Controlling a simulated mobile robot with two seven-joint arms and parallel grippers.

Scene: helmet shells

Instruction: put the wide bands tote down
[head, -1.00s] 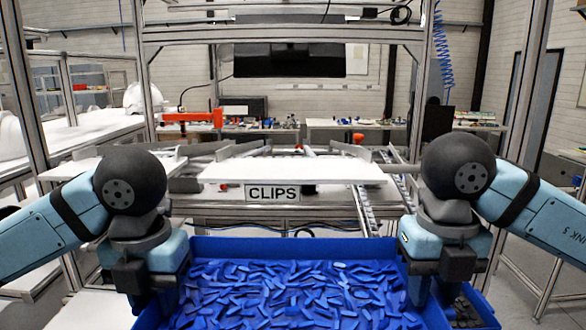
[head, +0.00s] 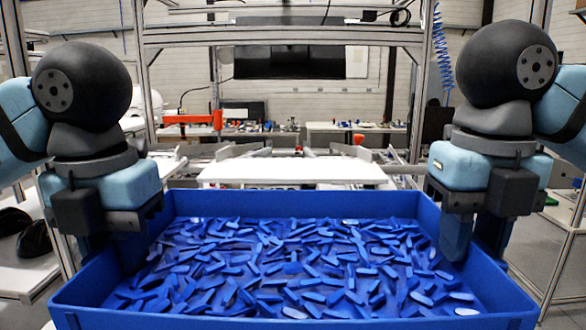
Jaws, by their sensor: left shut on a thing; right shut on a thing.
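A large blue tote (head: 300,199) full of loose blue strips, which look like the bands (head: 300,262), fills the lower middle of the head view. My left gripper (head: 125,250) is shut on the tote's left wall. My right gripper (head: 460,238) is shut on its right wall. The tote hangs level between both arms, close to me, and its front rim is near the bottom edge. Its underside and whatever is below it are hidden. No label on the tote is visible.
A white shelf board (head: 292,171) lies just beyond the tote, with its sign now mostly covered. A metal frame (head: 285,38) stands behind it. Dark rounded objects (head: 30,238) rest on a white surface at left. Floor shows at right.

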